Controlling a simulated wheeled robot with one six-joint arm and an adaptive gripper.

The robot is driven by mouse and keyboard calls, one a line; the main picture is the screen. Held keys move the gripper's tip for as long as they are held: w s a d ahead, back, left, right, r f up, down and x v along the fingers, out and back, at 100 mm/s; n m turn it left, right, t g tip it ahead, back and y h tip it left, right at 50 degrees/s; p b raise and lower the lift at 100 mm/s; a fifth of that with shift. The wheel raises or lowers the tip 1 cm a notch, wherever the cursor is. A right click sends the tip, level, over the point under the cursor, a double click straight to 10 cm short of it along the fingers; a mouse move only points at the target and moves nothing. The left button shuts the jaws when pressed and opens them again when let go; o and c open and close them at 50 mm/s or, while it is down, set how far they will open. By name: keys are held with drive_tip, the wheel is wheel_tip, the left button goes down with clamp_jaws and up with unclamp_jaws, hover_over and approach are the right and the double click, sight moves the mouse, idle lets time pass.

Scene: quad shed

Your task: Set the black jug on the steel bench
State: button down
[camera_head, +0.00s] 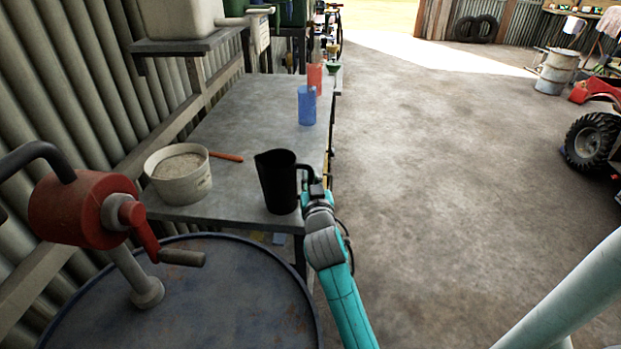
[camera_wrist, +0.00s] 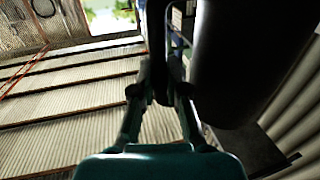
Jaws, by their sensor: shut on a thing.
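The black jug (camera_head: 275,182) is upright in the head view, over the near right corner of the steel bench (camera_head: 262,98). I cannot tell whether its base touches the bench top or hangs just above it. My gripper (camera_head: 313,186) is at the jug's right side, shut on its handle. In the wrist view the jug is a large dark shape (camera_wrist: 240,60) at the upper right, and my gripper's fingers (camera_wrist: 160,85) close on the dark handle in the middle.
A white bucket of pale powder (camera_head: 180,174) and an orange-handled tool (camera_head: 226,157) are left of the jug. A blue jug (camera_head: 307,105) and a red jug (camera_head: 314,79) stand farther back. A blue drum (camera_head: 225,300) with a red pump (camera_head: 85,210) is in front. Open floor lies right.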

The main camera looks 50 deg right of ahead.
drive_tip(key=shift+f, duration=0.15)
drive_tip(key=c, duration=1.2)
unclamp_jaws()
drive_tip(key=v, duration=1.2)
